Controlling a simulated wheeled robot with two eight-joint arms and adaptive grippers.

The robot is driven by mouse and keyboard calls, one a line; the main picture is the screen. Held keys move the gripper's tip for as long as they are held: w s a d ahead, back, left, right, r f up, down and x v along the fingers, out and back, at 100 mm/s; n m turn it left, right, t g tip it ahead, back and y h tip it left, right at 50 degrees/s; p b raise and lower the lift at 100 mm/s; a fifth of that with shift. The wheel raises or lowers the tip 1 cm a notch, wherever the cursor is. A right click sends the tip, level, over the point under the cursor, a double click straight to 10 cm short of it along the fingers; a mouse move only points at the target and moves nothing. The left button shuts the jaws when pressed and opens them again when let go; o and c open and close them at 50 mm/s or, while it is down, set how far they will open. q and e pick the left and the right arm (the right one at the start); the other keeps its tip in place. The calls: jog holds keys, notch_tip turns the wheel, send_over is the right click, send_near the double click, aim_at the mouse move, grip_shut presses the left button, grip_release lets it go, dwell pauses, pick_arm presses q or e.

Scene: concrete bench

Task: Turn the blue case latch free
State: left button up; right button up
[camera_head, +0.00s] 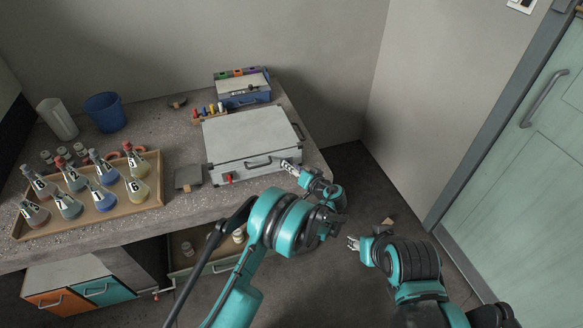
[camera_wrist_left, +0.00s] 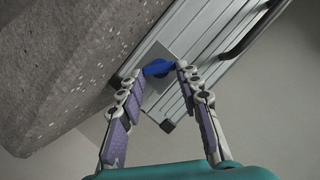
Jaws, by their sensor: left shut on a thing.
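The silver case (camera_head: 240,130) lies shut on the bench near its right end, with a dark handle on its front face. The blue latch (camera_wrist_left: 158,68) shows in the left wrist view as a small blue knob on a grey plate on the case's side. My left gripper (camera_head: 291,167) is at the front right corner of the case. In the wrist view its fingertips (camera_wrist_left: 160,70) are on either side of the blue latch, shut on it. In the head view the gripper hides the latch. A red latch (camera_head: 228,178) sits at the case's front left. My right gripper (camera_head: 352,243) is open and empty, off the bench.
A wooden tray (camera_head: 160,186) of labelled flasks stands on the left of the bench. A dark pad (camera_head: 188,178) lies left of the case. A blue box (camera_head: 240,98) and small coloured items stand behind. A blue bucket (camera_head: 104,111) is at back left. Free floor lies to the right.

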pick_arm(q)
jog(key=m+y, duration=0.1)
jog(key=m, duration=0.1)
jog(key=m+y, duration=0.1)
jog(key=m, duration=0.1)
jog(key=shift+w+d+f+y, duration=0.1)
jog(key=shift+d+f+y, duration=0.15)
jog(key=shift+f+y, duration=0.1)
jog(key=m, duration=0.1)
jog(key=m+t+y, duration=0.1)
jog(key=m, duration=0.2)
jog(key=shift+f+t, duration=0.3)
dwell(0.3)
jog(key=o, duration=1.2)
jog(key=shift+c, duration=0.2)
jog(key=shift+f, duration=0.1)
